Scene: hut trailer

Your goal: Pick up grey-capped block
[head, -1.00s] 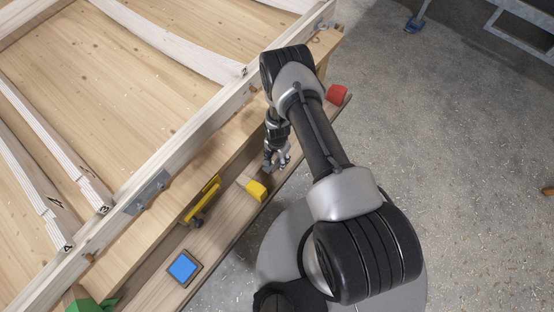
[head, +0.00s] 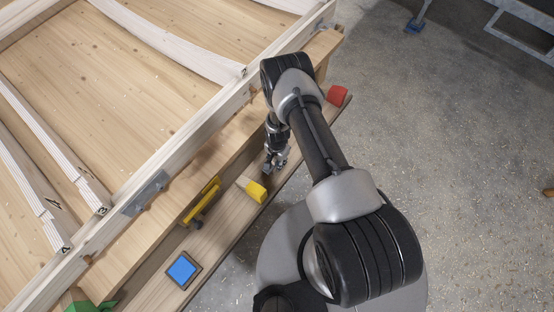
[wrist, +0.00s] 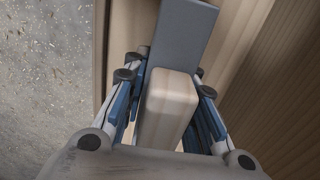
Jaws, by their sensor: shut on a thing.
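The grey-capped block is a pale wooden block with a flat grey end. It fills the middle of the wrist view (wrist: 172,98), its grey cap pointing up and away. My gripper (wrist: 162,78) has a finger on each side of the pale wooden part and is shut on it. In the head view my gripper (head: 275,162) is low over the narrow wooden ledge, beyond the yellow-capped block. The grey-capped block cannot be made out there, hidden by my fingers. I cannot tell whether it touches the ledge.
On the ledge (head: 232,222) are a yellow-capped block (head: 256,191) close to my gripper, a blue-topped block (head: 183,268) and a red block (head: 337,95). A yellow-handled tool (head: 203,200) lies along the beam side. A green item (head: 80,303) sits at lower left.

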